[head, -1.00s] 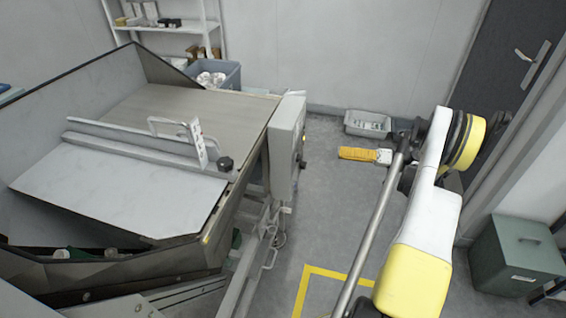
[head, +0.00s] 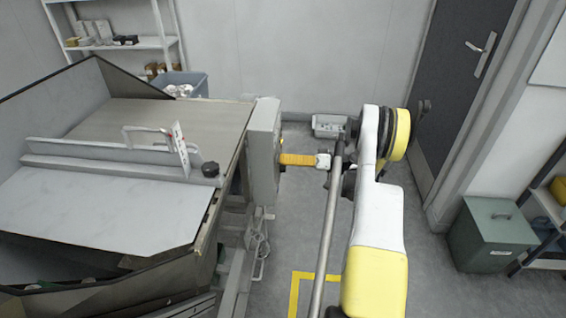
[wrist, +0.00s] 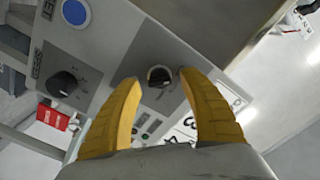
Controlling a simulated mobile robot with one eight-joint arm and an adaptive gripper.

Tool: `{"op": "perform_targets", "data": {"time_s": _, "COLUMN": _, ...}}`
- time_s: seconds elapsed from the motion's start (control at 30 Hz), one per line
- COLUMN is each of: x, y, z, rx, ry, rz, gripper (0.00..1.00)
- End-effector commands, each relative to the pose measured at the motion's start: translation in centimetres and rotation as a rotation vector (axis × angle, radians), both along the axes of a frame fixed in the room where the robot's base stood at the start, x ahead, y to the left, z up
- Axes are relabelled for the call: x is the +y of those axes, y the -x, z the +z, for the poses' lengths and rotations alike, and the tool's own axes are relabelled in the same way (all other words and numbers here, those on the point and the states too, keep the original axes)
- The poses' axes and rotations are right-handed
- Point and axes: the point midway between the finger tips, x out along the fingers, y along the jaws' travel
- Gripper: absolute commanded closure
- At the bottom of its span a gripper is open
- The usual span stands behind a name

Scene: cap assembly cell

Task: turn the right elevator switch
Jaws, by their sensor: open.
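The control box (head: 262,150) is a grey cabinet on the side of the machine, and its panel (wrist: 112,78) fills much of the wrist view. Two dark rotary switches show there. The right one (wrist: 159,76) in the picture lies between my fingertips; the left one (wrist: 62,84) is lower left of it. My gripper (wrist: 160,79) has yellow fingers, open and empty, one tip on each side of the right switch in the picture. I cannot tell whether they touch it. In the head view my gripper (head: 283,158) points at the box, whose switches are hidden.
A blue button (wrist: 75,12) and a red tag (wrist: 52,117) show in the wrist view. The machine's hopper (head: 120,200) stands left. A green box (head: 490,235) stands right. The floor between is clear.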

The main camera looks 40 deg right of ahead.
Motion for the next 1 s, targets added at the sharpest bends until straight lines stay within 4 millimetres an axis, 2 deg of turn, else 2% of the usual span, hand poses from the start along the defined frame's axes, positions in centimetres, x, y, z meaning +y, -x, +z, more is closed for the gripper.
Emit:
{"op": "perform_targets", "data": {"time_s": 0.27, "x": 0.09, "y": -0.11, "z": 0.04, "rx": 0.000, "ry": 0.000, "rz": 0.000, "gripper": 0.51}}
{"op": "perform_targets", "data": {"time_s": 0.4, "x": 0.08, "y": -0.10, "z": 0.04, "rx": 0.000, "ry": 0.000, "rz": 0.000, "gripper": 0.94}}
{"op": "perform_targets", "data": {"time_s": 0.43, "x": 0.08, "y": -0.10, "z": 0.04, "rx": 0.000, "ry": 0.000, "rz": 0.000, "gripper": 1.00}}
{"op": "perform_targets", "data": {"time_s": 1.0, "x": 0.09, "y": -0.15, "z": 0.00, "rx": 0.060, "ry": -0.071, "rz": 0.001, "gripper": 1.00}}
